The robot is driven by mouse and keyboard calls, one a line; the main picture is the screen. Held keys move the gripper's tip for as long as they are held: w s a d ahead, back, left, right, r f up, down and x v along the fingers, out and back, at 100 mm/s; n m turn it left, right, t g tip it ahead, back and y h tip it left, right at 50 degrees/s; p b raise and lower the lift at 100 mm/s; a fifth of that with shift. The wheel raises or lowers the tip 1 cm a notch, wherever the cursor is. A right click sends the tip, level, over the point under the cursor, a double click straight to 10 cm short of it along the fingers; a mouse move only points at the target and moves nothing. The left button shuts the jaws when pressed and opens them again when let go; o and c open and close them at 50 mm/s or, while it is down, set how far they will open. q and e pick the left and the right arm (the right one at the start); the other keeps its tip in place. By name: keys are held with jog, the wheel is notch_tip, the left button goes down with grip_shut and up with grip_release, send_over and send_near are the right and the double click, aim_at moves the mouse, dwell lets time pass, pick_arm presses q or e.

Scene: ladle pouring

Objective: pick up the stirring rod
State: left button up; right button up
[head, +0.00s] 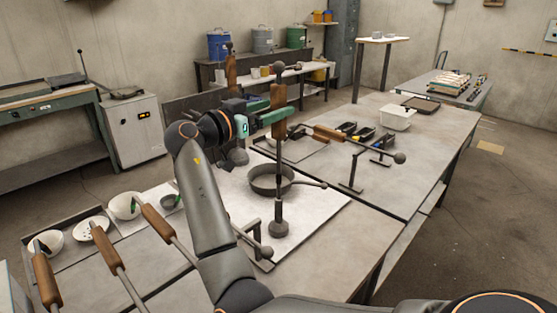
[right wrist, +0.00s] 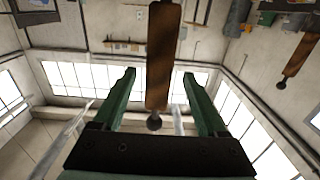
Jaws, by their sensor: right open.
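An upright rod (head: 278,160) with a brown wooden handle and a dark ball at its top stands on the near table; I take it for the stirring rod. Its lower end meets a dark rounded foot. My right gripper (head: 274,118) is at the handle's height, with its green fingers reaching toward it. In the right wrist view, the wooden handle (right wrist: 163,55) shows between the two open fingers of the gripper (right wrist: 159,74), with clear gaps on both sides. Contact is not visible. My left gripper is out of view.
A dark round pan (head: 262,187) sits on a pale board behind the rod. Another wooden-handled tool (head: 328,133) lies across stands to the right. White bowls (head: 124,205) and several wooden-handled tools are at left. A white bin (head: 397,118) stands farther back.

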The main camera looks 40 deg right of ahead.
jog(key=d+p, duration=0.1)
jog(key=d, duration=0.3)
jog(key=shift+w+d, duration=0.1)
jog(key=shift+d, duration=0.1)
jog(key=shift+w+d, duration=0.1)
jog(key=shift+d, duration=0.35)
jog(key=shift+f, duration=0.1)
grip_shut()
dwell(0.5)
jog(key=shift+r, duration=0.2)
